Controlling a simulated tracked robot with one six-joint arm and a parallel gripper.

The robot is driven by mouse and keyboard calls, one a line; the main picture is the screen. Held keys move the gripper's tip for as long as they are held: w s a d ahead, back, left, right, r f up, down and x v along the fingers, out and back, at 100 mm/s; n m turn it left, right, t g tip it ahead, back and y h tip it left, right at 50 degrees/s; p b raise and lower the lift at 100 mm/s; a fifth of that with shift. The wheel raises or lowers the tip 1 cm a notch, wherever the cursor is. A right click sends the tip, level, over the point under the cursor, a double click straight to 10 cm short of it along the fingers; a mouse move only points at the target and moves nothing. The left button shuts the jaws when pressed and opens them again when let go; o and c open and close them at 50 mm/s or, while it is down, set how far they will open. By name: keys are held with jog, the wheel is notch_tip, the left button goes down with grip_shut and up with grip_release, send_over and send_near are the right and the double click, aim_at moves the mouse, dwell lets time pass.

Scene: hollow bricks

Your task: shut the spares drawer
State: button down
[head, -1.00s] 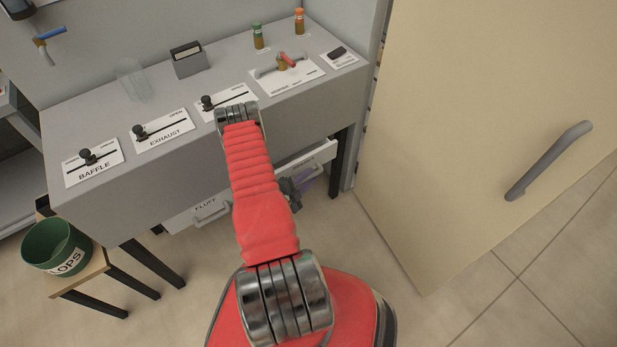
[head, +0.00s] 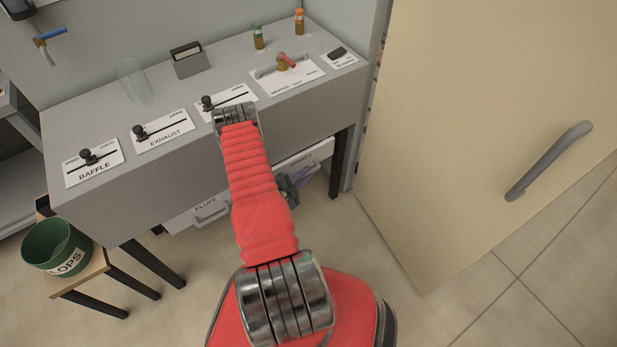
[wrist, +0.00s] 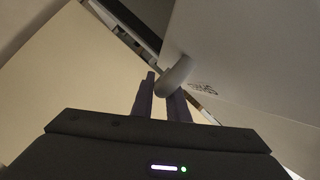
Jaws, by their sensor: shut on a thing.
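The spares drawer (head: 318,155) is a white-fronted drawer under the grey bench, right of the FLUFF drawer. It stands out a little from under the bench, and my arm hides part of it. In the wrist view its pale front (wrist: 235,60) carries a dark label, only partly legible, and a grey curved handle (wrist: 176,74). My gripper (wrist: 161,90) is shut on this handle, its purple fingers at the drawer front. In the head view my gripper (head: 291,186) shows beside my red arm, low against the drawer.
The FLUFF drawer (head: 210,211) is just left of my arm. The grey bench (head: 130,192) overhangs both drawers, with a dark leg (head: 339,165) on the right. A beige door (head: 450,120) stands at the right. A green bucket (head: 55,247) sits on a stool at the left.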

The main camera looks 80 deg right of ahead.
jog(key=shift+w+d+f, duration=0.15)
jog(key=shift+w+d, duration=0.65)
jog(key=shift+w, duration=0.2)
jog(key=c, duration=2)
grip_release()
jog(key=v, duration=1.3)
jog(key=shift+a, duration=0.35)
